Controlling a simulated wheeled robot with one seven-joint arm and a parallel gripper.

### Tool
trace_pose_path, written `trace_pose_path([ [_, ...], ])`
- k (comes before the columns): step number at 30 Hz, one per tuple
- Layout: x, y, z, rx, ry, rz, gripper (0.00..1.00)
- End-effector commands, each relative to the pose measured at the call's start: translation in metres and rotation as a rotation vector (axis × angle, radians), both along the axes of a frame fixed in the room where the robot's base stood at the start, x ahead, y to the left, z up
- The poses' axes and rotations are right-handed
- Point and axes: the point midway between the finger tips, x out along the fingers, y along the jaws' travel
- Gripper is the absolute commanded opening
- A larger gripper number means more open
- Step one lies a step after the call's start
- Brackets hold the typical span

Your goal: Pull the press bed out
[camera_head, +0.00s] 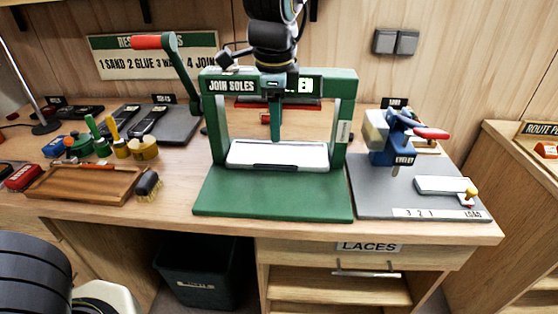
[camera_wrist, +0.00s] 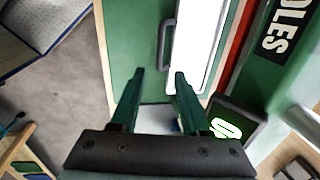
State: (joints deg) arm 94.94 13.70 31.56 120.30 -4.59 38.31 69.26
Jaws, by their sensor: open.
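The press (camera_head: 340,130) is a green frame labelled JOIN SOLES on a green base plate (camera_head: 270,197). Its white bed (camera_head: 300,154) lies low between the uprights, with a dark handle along its front edge. In the wrist view the bed (camera_wrist: 203,45) is at upper centre, and its dark bar handle (camera_wrist: 164,48) stands just beyond my fingertips. My gripper (camera_head: 274,138) hangs in front of the press opening, above the bed's front. In the wrist view its green fingers (camera_wrist: 158,75) are apart and empty, and the handle is not between them.
A lever with a red grip (camera_head: 147,42) rises at the press's left. A wooden tray (camera_head: 85,185) and a brush (camera_head: 149,186) lie left on the bench. A grey board with a blue clamp device (camera_head: 392,150) stands right. The green plate before the bed is clear.

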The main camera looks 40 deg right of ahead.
Motion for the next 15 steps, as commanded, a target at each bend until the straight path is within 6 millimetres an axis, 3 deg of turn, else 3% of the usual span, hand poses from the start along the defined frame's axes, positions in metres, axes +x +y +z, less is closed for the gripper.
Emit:
trace_pose_path([
  [5,0.003,-0.002,-0.02,0.004,-0.001,0.0,0.46],
  [15,0.012,-0.009,-0.08,0.004,-0.001,0.002,0.46],
])
